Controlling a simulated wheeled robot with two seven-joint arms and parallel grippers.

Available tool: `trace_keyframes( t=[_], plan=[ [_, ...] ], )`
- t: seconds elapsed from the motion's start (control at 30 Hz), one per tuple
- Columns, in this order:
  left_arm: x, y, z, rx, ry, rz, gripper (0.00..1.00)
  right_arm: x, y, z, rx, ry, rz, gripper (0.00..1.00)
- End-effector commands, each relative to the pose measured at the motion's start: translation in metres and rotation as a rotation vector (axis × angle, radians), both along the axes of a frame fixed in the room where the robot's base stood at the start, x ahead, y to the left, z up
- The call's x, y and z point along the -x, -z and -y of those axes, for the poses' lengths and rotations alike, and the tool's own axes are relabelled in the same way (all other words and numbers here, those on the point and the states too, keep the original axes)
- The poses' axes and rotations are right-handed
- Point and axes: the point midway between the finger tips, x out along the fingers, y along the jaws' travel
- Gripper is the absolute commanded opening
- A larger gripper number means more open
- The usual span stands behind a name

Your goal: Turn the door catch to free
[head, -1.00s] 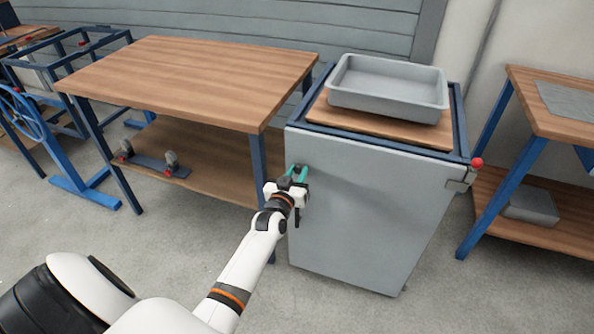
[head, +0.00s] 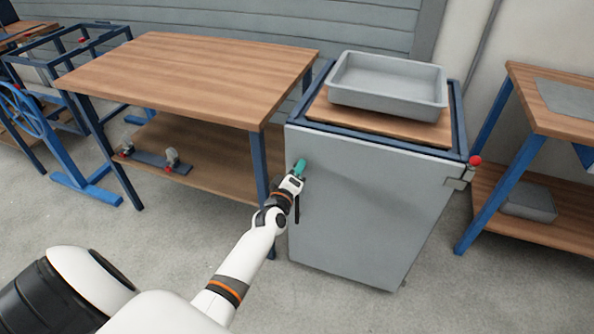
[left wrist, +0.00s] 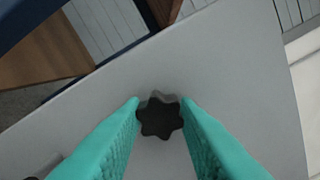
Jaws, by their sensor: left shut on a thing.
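The door catch is a dark, star-shaped knob (left wrist: 160,119) on the light grey cabinet door (head: 365,215), near the door's upper left edge. In the head view my left gripper (head: 299,168) hides it. In the left wrist view the two teal fingers (left wrist: 160,105) stand on either side of the knob, shut on it. How the catch is turned behind the knob cannot be told. My right gripper is not in view.
A grey tray (head: 385,88) sits on the cabinet top. A bracket with a red ball (head: 475,160) juts from the cabinet's upper right corner. A wooden workbench (head: 190,75) stands close on the left, another bench (head: 565,125) on the right. Floor in front is clear.

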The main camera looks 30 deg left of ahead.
Motion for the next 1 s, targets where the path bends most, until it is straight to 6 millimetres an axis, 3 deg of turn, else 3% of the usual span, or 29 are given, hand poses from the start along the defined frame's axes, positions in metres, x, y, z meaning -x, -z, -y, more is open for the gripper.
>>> trace_keyframes(
  t=[0.4,1.0],
  plan=[
    [0.0,0.0,-0.001,0.209,-0.001,0.051,0.05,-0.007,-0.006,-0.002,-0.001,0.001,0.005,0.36],
    [0.0,0.0,-0.001,0.248,-0.001,0.059,0.05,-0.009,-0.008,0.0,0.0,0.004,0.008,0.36]
  ],
)
